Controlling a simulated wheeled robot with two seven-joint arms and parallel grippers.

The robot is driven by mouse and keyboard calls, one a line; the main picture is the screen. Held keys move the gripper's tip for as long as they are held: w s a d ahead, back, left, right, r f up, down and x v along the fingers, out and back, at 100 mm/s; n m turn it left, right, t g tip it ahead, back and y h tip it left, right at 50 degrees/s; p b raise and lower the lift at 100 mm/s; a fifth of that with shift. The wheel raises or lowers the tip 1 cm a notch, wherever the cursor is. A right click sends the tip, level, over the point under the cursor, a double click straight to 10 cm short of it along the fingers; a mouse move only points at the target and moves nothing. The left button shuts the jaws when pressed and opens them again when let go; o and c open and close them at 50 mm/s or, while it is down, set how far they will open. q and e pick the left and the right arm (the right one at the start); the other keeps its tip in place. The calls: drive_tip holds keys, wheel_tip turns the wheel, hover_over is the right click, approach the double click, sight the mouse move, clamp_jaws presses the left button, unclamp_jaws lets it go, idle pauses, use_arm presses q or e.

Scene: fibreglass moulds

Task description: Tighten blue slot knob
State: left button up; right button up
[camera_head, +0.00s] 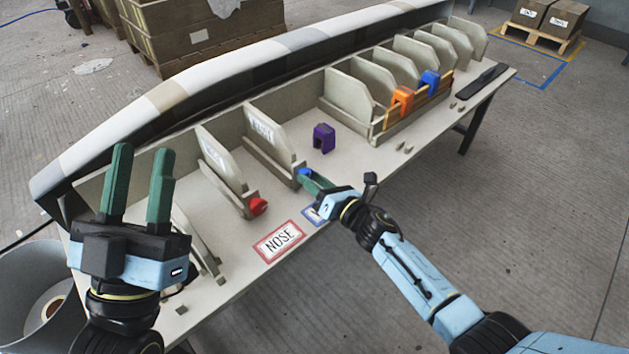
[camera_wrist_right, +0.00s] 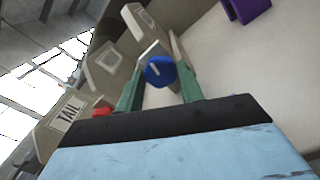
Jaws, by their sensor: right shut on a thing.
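The blue slot knob (camera_head: 304,172) sits at the front end of an upright beige panel's slot. In the right wrist view the blue knob (camera_wrist_right: 159,71) shows a light line across its face and lies between the green fingertips. My right gripper (camera_head: 309,178) is shut on the blue knob; its fingers hide part of it in the head view. A red knob (camera_head: 258,206) sits on the neighbouring panel to the left; it also shows in the right wrist view (camera_wrist_right: 102,112). My left gripper (camera_head: 139,168) is raised at the left, its green fingers apart and empty.
A purple clamp (camera_head: 323,138) stands on the table (camera_head: 300,205) behind my right gripper. Orange (camera_head: 401,100) and blue (camera_head: 430,81) clamps sit on a rack at the right. A "NOSE" label (camera_head: 279,241) lies at the front edge. A grey bin (camera_head: 22,290) stands at the left.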

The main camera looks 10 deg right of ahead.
drive_tip(key=o, duration=1)
use_arm(q)
drive_tip(key=shift+r, duration=0.1)
use_arm(e)
drive_tip(key=shift+s+d, duration=0.1)
drive_tip(key=shift+s+d, duration=0.15)
drive_tip(key=shift+s, duration=0.1)
drive_tip(key=p+v, duration=0.2)
drive_tip(key=v, duration=0.3)
drive_tip(key=shift+s+d+r, duration=0.1)
drive_tip(key=shift+s, duration=0.05)
use_arm(q)
wheel_tip(320, 180, down, 11)
drive_tip(key=w+a+g+y+p, duration=0.1)
drive_tip(key=w+g+y+p, duration=0.1)
drive_tip(key=g, duration=0.7)
drive_tip(key=shift+w+y, duration=0.35)
drive_tip(key=shift+y, duration=0.25)
use_arm(e)
drive_tip(key=v, duration=0.7)
drive_tip(key=shift+s, duration=0.1)
